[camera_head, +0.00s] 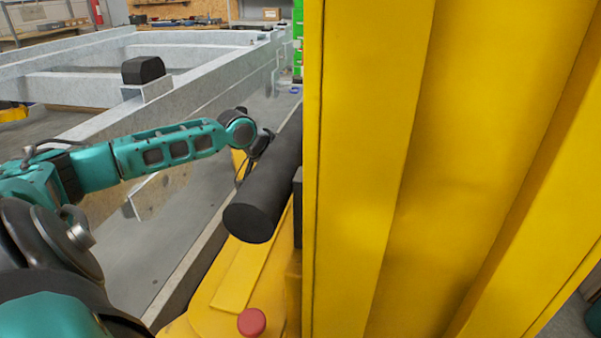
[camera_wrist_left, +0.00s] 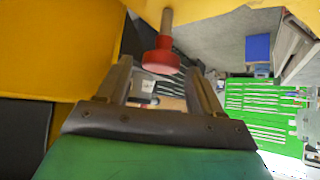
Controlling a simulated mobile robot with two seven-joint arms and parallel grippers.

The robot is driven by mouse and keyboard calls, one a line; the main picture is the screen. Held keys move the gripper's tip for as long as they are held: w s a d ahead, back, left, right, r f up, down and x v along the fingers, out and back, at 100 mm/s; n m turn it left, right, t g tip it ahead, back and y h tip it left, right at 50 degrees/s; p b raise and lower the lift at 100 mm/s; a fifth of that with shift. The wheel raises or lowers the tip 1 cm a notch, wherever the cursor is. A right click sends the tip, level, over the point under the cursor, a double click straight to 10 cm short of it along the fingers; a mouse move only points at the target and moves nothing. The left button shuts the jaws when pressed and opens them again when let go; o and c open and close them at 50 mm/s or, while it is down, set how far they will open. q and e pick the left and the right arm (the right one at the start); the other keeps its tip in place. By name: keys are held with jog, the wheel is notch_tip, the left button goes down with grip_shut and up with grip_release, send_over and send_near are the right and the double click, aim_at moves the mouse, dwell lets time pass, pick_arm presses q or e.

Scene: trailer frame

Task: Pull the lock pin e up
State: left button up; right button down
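In the left wrist view a red knob (camera_wrist_left: 161,58) sits on a short metal rod (camera_wrist_left: 166,20) against a yellow part. It looks like a lock pin; no letter is readable on it. My left gripper (camera_wrist_left: 159,70) is open, with one finger on each side of the knob. Whether either finger touches the knob, I cannot tell. In the head view my left arm reaches from the left, and its dark gripper (camera_head: 261,146) is partly hidden behind a black cylinder. The knob does not show there. My right gripper is not in view.
A tall yellow column (camera_head: 450,170) blocks the right half of the head view. The black cylinder (camera_head: 268,195) lies close to my left gripper. A grey trailer frame (camera_head: 180,95) fills the left. A red button (camera_head: 252,321) is at the bottom. Green drawers (camera_wrist_left: 262,115) show in the wrist view.

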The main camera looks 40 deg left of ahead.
pick_arm(q)
jog(key=shift+s+a+r, duration=0.2)
jog(key=shift+s, duration=0.15)
jog(key=v, duration=1.2)
dwell(0.5)
jog(key=shift+d, duration=0.1)
dwell(0.5)
